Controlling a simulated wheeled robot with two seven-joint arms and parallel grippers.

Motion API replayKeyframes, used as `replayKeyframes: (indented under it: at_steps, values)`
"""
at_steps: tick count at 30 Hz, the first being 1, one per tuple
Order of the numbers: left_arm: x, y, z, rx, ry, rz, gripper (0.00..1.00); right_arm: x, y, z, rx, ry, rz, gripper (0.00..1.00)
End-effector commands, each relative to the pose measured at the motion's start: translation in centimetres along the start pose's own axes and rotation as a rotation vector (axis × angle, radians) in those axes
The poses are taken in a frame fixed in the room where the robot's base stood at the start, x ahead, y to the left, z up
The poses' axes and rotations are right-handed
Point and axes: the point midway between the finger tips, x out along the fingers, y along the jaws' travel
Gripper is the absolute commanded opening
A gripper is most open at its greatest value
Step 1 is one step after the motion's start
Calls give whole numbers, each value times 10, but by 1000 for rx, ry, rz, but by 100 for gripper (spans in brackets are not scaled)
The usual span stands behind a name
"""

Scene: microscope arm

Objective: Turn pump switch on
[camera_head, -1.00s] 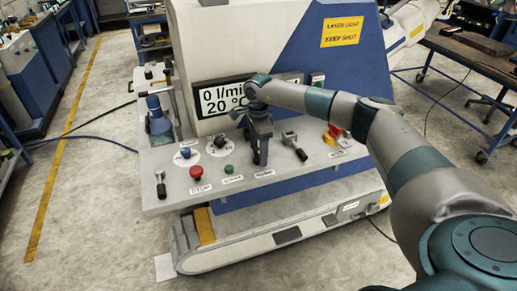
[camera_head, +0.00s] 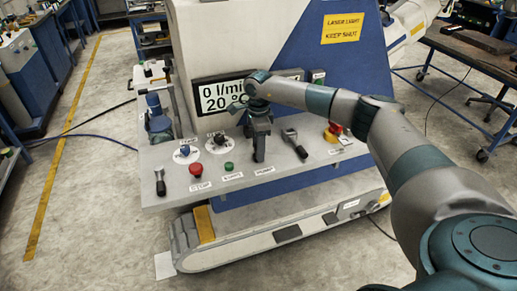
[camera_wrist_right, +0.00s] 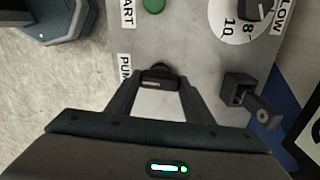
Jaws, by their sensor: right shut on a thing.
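The pump switch is a small black lever (camera_wrist_right: 158,78) on the grey control panel (camera_wrist_right: 196,62), beside the partly cut-off "PUMP" label in the right wrist view. My right gripper (camera_wrist_right: 158,88) is shut on it, one finger on each side. In the head view my right gripper (camera_head: 259,156) points down at the panel (camera_head: 215,195) and mostly hides the switch, so its exact tilt is hard to tell. The display (camera_head: 222,95) above reads 0 l/min and 20 °C. My left gripper is in neither view.
Close to my right gripper stands another black lever switch (camera_head: 293,143), also in the right wrist view (camera_wrist_right: 250,98). A green button (camera_head: 229,167), a red stop button (camera_head: 196,169), dials and a red-yellow knob (camera_head: 333,132) share the panel. Free floor lies left.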

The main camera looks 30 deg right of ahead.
Motion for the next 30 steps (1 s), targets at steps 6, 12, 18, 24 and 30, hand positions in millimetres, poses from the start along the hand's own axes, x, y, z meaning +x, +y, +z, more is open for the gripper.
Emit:
replayKeyframes:
  at_steps: [6, 12, 18, 24, 30]
  values:
    - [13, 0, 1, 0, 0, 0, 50, 3, 0, -1, 159, 0, -1, 24]
    - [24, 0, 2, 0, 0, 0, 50, 3, 0, -1, 343, 1, -1, 24]
    - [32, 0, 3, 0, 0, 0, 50, 2, 0, -1, 533, 1, -1, 24]
    - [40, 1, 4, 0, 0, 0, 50, 2, 0, -1, 723, 1, -2, 24]
    - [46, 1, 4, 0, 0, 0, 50, 1, 0, -1, 913, 1, -2, 24]
